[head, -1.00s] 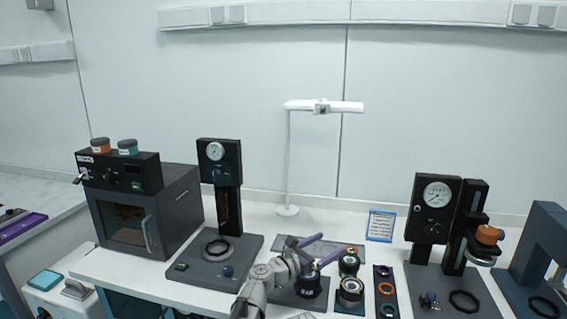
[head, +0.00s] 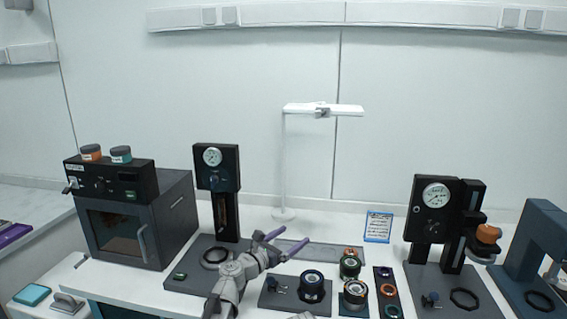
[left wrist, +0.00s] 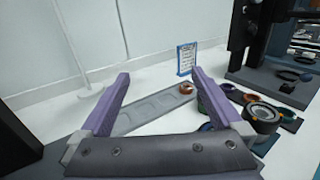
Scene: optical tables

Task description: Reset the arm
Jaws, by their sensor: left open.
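My left gripper (head: 289,242) is open, with its purple fingers spread wide and nothing between them. In the head view it is above the bench, left of the black round part (head: 311,284) on its dark base. In the left wrist view the open fingers (left wrist: 160,90) frame a flat grey tray (left wrist: 150,112) with shallow recesses, which lies beyond them. My right gripper is not in view.
A gauge stand (head: 217,175) is just left of my gripper, and another (head: 432,210) is at the right. A dark oven (head: 140,225) stands at the far left. Several round parts sit near a slotted rack (head: 387,290). A white lamp (head: 322,109) stands behind.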

